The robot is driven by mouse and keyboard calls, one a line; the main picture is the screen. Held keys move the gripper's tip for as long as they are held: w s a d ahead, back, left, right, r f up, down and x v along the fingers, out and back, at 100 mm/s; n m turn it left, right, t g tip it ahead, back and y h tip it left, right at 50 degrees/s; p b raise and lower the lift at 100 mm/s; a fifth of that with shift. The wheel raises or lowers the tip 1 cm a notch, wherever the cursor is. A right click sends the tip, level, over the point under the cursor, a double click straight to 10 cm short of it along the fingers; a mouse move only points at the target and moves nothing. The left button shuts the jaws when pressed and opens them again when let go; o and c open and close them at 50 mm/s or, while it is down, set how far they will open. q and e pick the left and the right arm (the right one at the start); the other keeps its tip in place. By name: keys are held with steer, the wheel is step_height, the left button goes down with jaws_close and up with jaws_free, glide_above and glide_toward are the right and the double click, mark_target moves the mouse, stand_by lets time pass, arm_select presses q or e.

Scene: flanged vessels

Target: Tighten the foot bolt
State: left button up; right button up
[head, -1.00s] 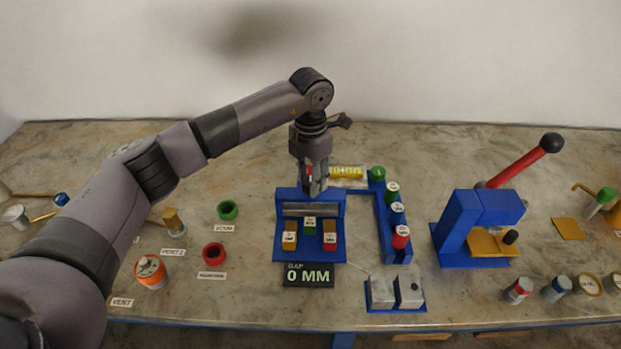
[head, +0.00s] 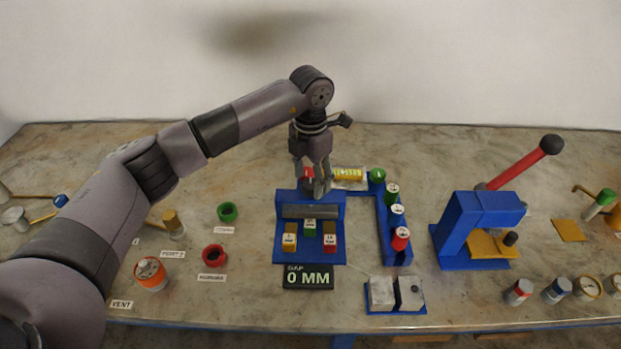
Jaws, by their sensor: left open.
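I cannot pick out a foot bolt for certain. A blue fixture (head: 283,253) stands mid-table with several small labelled blocks in front of its grey bar (head: 309,211): a gold one (head: 290,240), a green one (head: 310,228) and a gold-and-red one (head: 330,238). The display (head: 308,277) before it reads "0 MM". My left gripper (head: 320,190) points down at the fixture's back edge, open. A small red thing (head: 308,173) shows beside its fingers, partly hidden. Whether the fingers touch anything cannot be told. My right gripper is not in view.
A blue rack (head: 391,257) with coloured capped cylinders stands right of the fixture. A blue press (head: 455,228) with a red lever (head: 515,165) is further right. Two grey blocks (head: 395,294) sit in front. Green (head: 228,211) and red (head: 214,255) rings lie left.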

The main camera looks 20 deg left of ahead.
mark_target(311, 183)
arm_select(q)
step_height(311, 183, up, 11)
steer(key=shift+r, duration=0.15)
stand_by(0.5)
